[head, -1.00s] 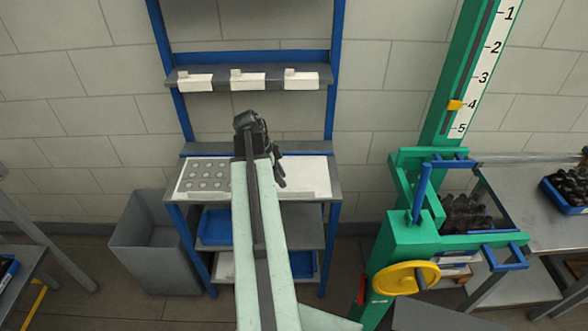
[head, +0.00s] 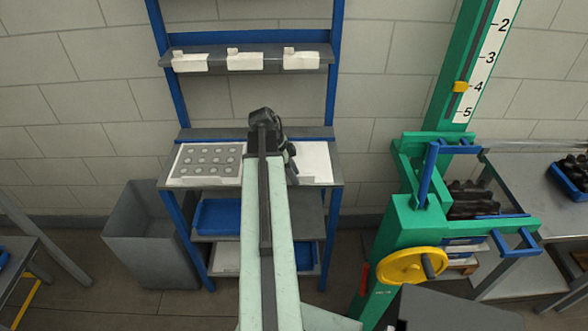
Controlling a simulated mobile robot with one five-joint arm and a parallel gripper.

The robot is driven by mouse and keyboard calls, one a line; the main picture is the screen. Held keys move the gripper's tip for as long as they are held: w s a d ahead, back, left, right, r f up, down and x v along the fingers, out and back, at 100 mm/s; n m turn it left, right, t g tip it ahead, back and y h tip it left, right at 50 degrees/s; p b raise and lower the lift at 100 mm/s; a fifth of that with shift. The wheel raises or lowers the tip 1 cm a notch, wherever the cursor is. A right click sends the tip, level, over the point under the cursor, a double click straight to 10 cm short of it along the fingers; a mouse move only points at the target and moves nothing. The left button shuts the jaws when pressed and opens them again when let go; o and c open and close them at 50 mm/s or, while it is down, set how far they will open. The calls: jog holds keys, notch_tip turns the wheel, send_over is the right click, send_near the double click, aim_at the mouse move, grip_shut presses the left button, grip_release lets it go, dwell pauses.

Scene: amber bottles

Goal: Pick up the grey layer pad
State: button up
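The grey layer pad (head: 208,161), with several round light marks in rows, lies flat on a white sheet at the left of the blue-framed bench top. My gripper (head: 288,162) is dark and sits at the end of my pale arm, over the middle of the bench and to the right of the pad. It looks apart from the pad. The wrist hides much of the gripper, so I cannot see whether the fingers are open or shut.
A white sheet (head: 316,163) covers the bench's right side. A grey bin (head: 150,235) stands at lower left. A blue tray (head: 214,217) sits on the lower shelf. A green press (head: 408,225) with a yellow wheel (head: 411,266) stands right.

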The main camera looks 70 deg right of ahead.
jog(key=shift+r, duration=0.1)
grip_shut()
